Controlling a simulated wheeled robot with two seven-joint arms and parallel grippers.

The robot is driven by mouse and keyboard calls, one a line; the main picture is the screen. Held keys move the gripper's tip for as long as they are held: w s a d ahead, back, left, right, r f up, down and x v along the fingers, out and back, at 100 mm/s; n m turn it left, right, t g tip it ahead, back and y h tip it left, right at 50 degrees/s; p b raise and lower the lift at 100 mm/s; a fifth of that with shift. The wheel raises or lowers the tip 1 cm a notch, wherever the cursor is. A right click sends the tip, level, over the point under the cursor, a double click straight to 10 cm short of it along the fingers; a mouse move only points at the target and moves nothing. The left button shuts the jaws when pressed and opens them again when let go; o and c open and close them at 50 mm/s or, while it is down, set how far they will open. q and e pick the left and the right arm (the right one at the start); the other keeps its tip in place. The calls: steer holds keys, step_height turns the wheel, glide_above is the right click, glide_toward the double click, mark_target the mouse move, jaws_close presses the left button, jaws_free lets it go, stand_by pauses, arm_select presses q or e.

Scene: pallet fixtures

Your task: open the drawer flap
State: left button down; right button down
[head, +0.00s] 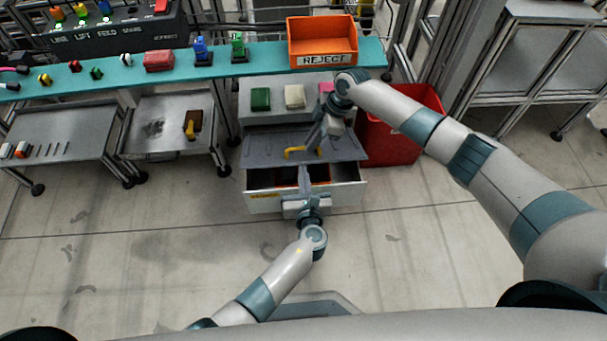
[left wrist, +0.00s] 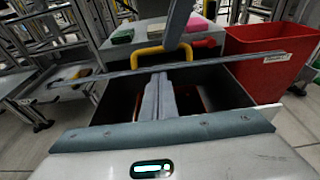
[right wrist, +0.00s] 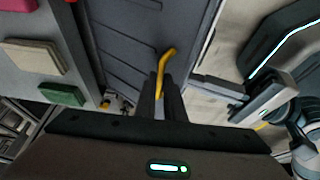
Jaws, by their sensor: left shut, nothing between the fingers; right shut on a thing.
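The grey drawer flap (head: 268,145) lies above the back part of the pulled-out drawer (head: 347,194). In the left wrist view the flap (left wrist: 112,76) shows almost edge-on, with the dark drawer inside open below it. My right gripper (head: 319,150) is shut on the flap's yellow handle (head: 295,152); the handle also shows between its fingers in the right wrist view (right wrist: 167,62). My left gripper (head: 304,172) is shut and empty over the drawer's front; its fingers (left wrist: 160,90) reach over the drawer opening, below the flap's edge.
Green, cream and pink blocks (head: 260,99) sit on the cabinet top (head: 278,113) behind the flap. A red bin (head: 392,150) stands close on the right. The teal shelf (head: 268,56) with an orange reject tray (head: 322,42) runs behind. The floor left of the drawer is clear.

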arm_select(q)
steer(key=shift+w+d+r, duration=0.1)
steer(key=shift+w+r, duration=0.2)
steer(key=shift+r, duration=0.2)
arm_select(e)
steer(key=shift+s+d+f, duration=0.15)
steer(key=shift+s+f, duration=0.2)
steer(key=shift+f, duration=0.15)
steer(key=c, duration=1.8)
jaws_free()
steer(key=shift+f, duration=0.1)
steer(key=shift+c, duration=0.2)
steer(key=shift+r, duration=0.2)
steer(key=shift+d+r, duration=0.15)
steer(key=shift+r, duration=0.4)
arm_select(q)
steer(key=shift+s+f, duration=0.15)
steer(key=shift+f, duration=0.1)
arm_select(e)
steer(key=v, duration=0.6)
steer(key=shift+w, duration=0.15)
steer(key=shift+r, duration=0.15)
